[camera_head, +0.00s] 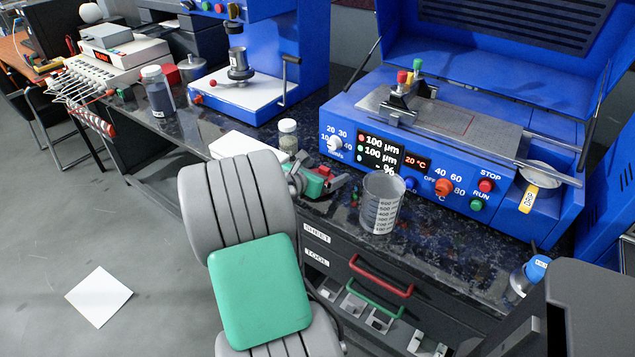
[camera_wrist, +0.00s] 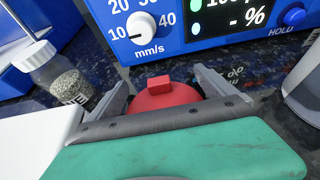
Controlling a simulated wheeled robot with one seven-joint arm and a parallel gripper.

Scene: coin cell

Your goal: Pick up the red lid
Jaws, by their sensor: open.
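The red lid (camera_wrist: 168,97) has a small block-shaped knob on top. In the wrist view it lies between the two grey fingers of my gripper (camera_wrist: 163,84), which is open. The near part of the lid is hidden by my gripper's body, and I cannot tell whether the fingers touch it. In the head view my gripper (camera_head: 318,180) is low over the dark speckled counter, with a bit of red showing at its fingers, largely covered.
A glass vial (camera_wrist: 62,77) of grey grains stands left of my gripper. A clear measuring beaker (camera_head: 381,205) stands to the right, near the counter's front edge. Behind is a blue coating machine (camera_head: 345,120) with knobs and a display. A white box (camera_head: 236,145) lies left.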

